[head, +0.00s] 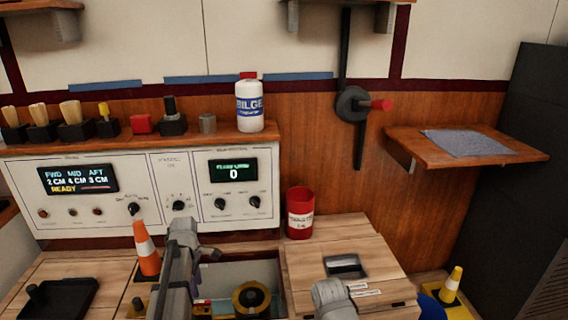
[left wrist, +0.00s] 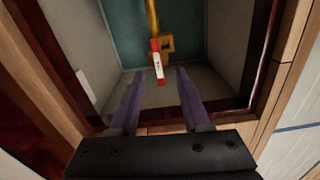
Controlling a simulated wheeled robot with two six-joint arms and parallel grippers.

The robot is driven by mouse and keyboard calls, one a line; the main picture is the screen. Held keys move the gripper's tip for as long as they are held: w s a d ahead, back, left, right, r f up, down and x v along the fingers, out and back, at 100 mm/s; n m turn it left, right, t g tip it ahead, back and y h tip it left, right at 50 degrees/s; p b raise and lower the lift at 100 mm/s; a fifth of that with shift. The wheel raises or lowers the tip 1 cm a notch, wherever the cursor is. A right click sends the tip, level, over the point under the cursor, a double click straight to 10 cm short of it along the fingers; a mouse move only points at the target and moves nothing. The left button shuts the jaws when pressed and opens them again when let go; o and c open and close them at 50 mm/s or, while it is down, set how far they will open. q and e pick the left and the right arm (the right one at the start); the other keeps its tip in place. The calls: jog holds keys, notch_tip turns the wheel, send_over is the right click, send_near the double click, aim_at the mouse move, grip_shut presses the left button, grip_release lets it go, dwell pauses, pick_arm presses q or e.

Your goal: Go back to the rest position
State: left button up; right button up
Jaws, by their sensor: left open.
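My left gripper (left wrist: 158,105) is open, with its two dark purple fingers apart and nothing between them. It points down into an open bay in the bench. Beyond its fingertips, a red-and-white tag (left wrist: 157,62) hangs by a yellow fitting (left wrist: 165,45) inside the bay. In the head view my left arm (head: 180,255) stands over the left side of the same bay and hides part of it. A rounded grey part of my right arm (head: 330,295) shows at the bottom; the fingers of my right gripper do not show.
An orange-and-white cone (head: 146,250) stands left of my left arm. A red can (head: 300,212) stands behind the bay. A control panel (head: 92,190) has a bottle (head: 249,105) on its top shelf. A black tray (head: 62,299) lies at the left and a wooden shelf (head: 520,152) juts out at the right.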

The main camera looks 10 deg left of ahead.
pick_arm(q)
jog(key=s+d+r+m+p, duration=0.2)
jog(key=s+d+m, duration=0.3)
jog(key=d+m, duration=0.4)
jog(key=s+d+r+m+y+p, duration=0.1)
jog(key=s+d+r+m, duration=0.1)
jog(key=s+d+m, duration=0.6)
jog(key=s+d+r+m+p, duration=0.25)
jog(key=d+m, duration=0.35)
jog(key=d, duration=0.6)
notch_tip(320, 180, up, 37)
jog(key=p, duration=3.7)
jog(key=shift+s+m, duration=0.3)
jog(key=shift+s, duration=0.1)
pick_arm(e)
notch_tip(320, 180, up, 43)
jog(key=shift+r, duration=0.2)
pick_arm(q)
jog(key=shift+a, duration=0.15)
